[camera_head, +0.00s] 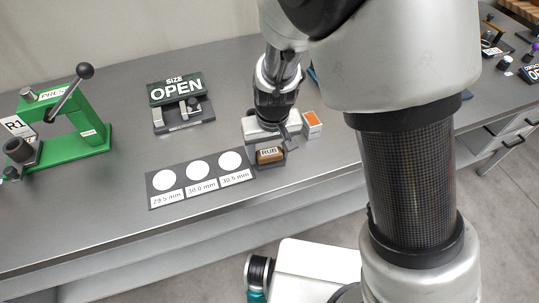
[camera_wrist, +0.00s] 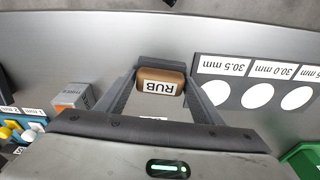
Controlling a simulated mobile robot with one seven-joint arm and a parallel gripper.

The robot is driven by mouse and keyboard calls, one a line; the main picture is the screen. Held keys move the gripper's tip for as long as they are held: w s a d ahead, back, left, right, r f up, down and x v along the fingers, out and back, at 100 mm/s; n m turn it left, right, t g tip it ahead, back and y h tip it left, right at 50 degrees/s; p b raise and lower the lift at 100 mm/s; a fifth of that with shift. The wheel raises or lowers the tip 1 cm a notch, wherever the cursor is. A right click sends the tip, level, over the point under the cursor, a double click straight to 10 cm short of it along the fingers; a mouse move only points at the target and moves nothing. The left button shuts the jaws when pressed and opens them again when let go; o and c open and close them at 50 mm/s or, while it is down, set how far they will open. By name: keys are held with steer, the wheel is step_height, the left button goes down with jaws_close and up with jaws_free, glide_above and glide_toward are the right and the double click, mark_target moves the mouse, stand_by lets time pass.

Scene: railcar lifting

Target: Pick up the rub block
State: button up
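The rub block (camera_head: 270,155) is a small brown block with a white RUB label, low on the bench beside the size card. In the wrist view the rub block (camera_wrist: 160,88) lies between the tips of my gripper's fingers, with a dark edge behind it that looks like a holder. My gripper (camera_head: 276,143) points down right over it; in the wrist view my gripper (camera_wrist: 160,92) has its fingers spread, one on each side of the block. Whether the fingers touch its sides is hard to tell. The head view partly hides the fingers behind my wrist.
A dark card (camera_head: 199,178) with three white circles, marked 29.5, 30.0 and 30.5 mm, lies left of the block. A SIZE OPEN stand (camera_head: 178,103) and a green press (camera_head: 75,135) stand further left. A small orange-topped box (camera_head: 312,123) stands close right.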

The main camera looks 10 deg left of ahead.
mark_target(270, 151)
steer(key=c, duration=0.6)
step_height(270, 151, up, 10)
steer(key=shift+r+p, duration=0.1)
steer(key=shift+p, duration=0.75)
steer(key=o, duration=0.5)
steer(key=c, duration=0.3)
steer(key=shift+w, duration=0.1)
steer(key=shift+c, duration=0.2)
